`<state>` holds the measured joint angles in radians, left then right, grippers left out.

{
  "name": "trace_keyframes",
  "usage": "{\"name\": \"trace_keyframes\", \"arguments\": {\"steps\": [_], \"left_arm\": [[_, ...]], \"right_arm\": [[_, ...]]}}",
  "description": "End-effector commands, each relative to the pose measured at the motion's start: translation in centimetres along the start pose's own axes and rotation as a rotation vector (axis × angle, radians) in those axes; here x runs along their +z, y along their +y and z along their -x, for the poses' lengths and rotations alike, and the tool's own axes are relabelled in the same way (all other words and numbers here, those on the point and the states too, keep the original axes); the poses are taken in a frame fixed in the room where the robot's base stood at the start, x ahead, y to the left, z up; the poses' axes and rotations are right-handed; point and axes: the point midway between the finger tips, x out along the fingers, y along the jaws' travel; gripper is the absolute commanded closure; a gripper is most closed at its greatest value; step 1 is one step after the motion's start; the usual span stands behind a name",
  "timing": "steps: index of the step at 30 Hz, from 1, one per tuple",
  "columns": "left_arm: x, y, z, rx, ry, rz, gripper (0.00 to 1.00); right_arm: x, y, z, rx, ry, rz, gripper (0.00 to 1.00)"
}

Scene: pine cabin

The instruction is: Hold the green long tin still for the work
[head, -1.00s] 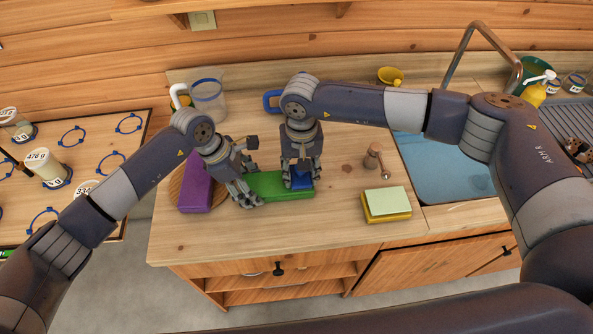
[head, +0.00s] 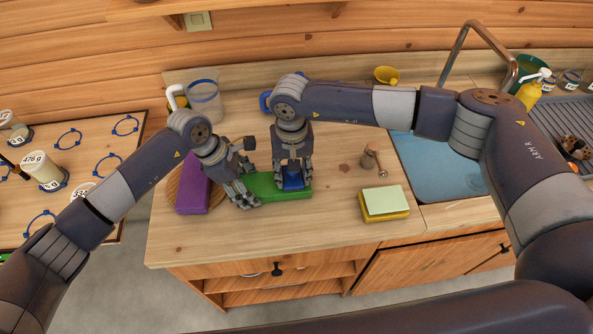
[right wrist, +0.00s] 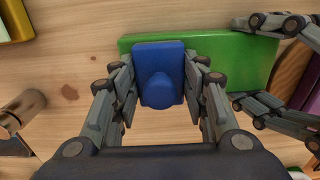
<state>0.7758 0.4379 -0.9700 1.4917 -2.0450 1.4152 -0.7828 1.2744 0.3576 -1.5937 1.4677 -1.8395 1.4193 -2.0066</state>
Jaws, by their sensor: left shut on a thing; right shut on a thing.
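The green long tin (head: 264,185) lies flat on the wooden worktop; it also shows in the right wrist view (right wrist: 232,52). My left gripper (head: 244,194) is shut on the tin's left end; its fingers (right wrist: 277,70) reach in at the right of the right wrist view. My right gripper (head: 292,177) is shut on a blue block with a rounded knob (right wrist: 159,75). The block is over the right part of the tin and appears to rest on it. Part of the tin is hidden by the block and the fingers.
A purple block (head: 192,195) on a round wooden board lies just left of my left gripper. A yellow sponge-like block with a pale green top (head: 385,202) and a small wooden-handled thing (head: 369,157) lie to the right. The sink (head: 440,170) is beyond.

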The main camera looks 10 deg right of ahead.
Motion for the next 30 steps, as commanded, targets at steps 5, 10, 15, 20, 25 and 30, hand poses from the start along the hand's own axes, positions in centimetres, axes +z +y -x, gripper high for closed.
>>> {"name": "trace_keyframes", "arguments": {"steps": [5, 10, 15, 20, 25, 30], "left_arm": [[0.0, 0.1, 0.1, 0.001, -0.002, 0.001, 0.76], [0.0, 0.1, 0.1, 0.001, -0.001, 0.001, 0.76], [0.0, 0.1, 0.1, 0.002, -0.001, 0.001, 0.76], [0.0, 0.1, 0.1, 0.002, -0.001, 0.001, 0.76], [0.0, 0.1, 0.1, 0.002, -0.001, 0.001, 0.76], [0.0, 0.1, 0.1, 0.002, -0.001, 0.001, 0.33]], "right_arm": [[-0.1, 0.0, 0.2, -0.001, 0.001, 0.0, 0.78], [-0.2, 0.0, 1.4, -0.002, 0.004, -0.001, 0.78], [-0.1, 0.0, 2.8, -0.001, 0.002, 0.0, 0.78], [-0.1, 0.1, 3.1, -0.001, 0.002, -0.001, 0.78], [-0.1, 0.1, 3.1, -0.001, 0.001, 0.0, 0.78], [-0.1, 0.0, 3.1, -0.001, 0.001, 0.0, 0.78]]}}
